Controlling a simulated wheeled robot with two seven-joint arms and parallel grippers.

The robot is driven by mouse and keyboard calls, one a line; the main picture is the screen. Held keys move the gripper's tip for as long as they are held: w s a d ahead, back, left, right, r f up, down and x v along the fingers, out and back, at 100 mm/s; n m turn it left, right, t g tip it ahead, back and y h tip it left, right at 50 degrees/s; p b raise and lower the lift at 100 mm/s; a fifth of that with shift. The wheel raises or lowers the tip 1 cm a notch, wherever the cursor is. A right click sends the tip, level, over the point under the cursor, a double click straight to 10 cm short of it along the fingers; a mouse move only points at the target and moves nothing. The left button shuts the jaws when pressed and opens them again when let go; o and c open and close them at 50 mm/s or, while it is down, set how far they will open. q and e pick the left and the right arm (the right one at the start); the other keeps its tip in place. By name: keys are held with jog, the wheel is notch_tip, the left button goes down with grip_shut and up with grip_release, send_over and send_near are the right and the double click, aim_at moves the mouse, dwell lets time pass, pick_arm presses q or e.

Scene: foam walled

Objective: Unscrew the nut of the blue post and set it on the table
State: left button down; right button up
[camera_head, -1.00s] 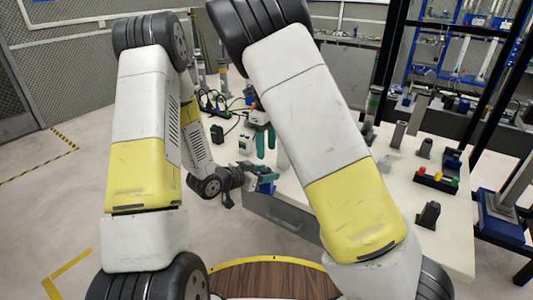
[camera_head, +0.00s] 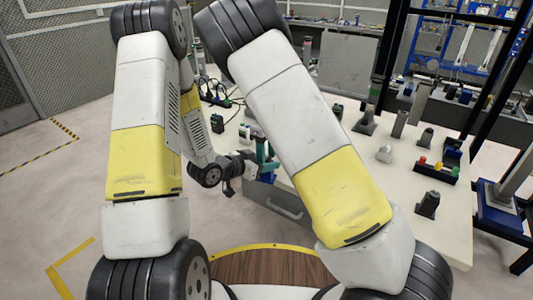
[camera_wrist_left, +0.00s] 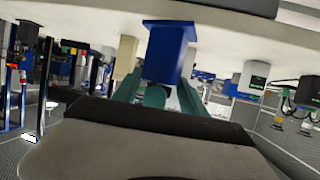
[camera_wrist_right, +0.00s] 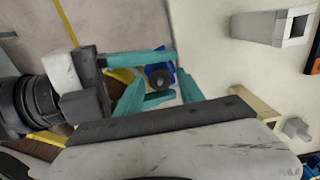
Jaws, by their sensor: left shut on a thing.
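The blue post (camera_wrist_left: 168,55) shows as a blue block with a wider end against the pale table in the left wrist view. In the right wrist view the dark round nut (camera_wrist_right: 160,78) with a hole sits at the top of the blue post (camera_wrist_right: 168,67). My left gripper (camera_head: 254,170) comes in from the left at the table edge and is shut on the blue post. My right gripper (camera_wrist_right: 162,88) has its teal fingers apart, one either side of the nut in that view; no contact can be seen. My right arm hides part of the table in the head view.
The white table (camera_head: 400,200) carries several grey posts (camera_head: 400,124), a rack with coloured knobs (camera_head: 436,172) and dark fixtures (camera_head: 428,204) to the right. A black cable and sockets (camera_head: 215,92) lie at the back left. A drawer front (camera_head: 285,207) faces me.

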grip_shut()
jog(key=n, duration=0.6)
jog(key=shift+n, duration=0.4)
jog(key=shift+o, duration=1.1)
grip_release()
jog(key=shift+r, duration=2.4)
jog(key=shift+c, duration=0.2)
notch_tip(320, 180, up, 3)
jog(key=m, duration=0.6)
jog(key=shift+m, duration=0.3)
jog(key=shift+f, duration=3.95)
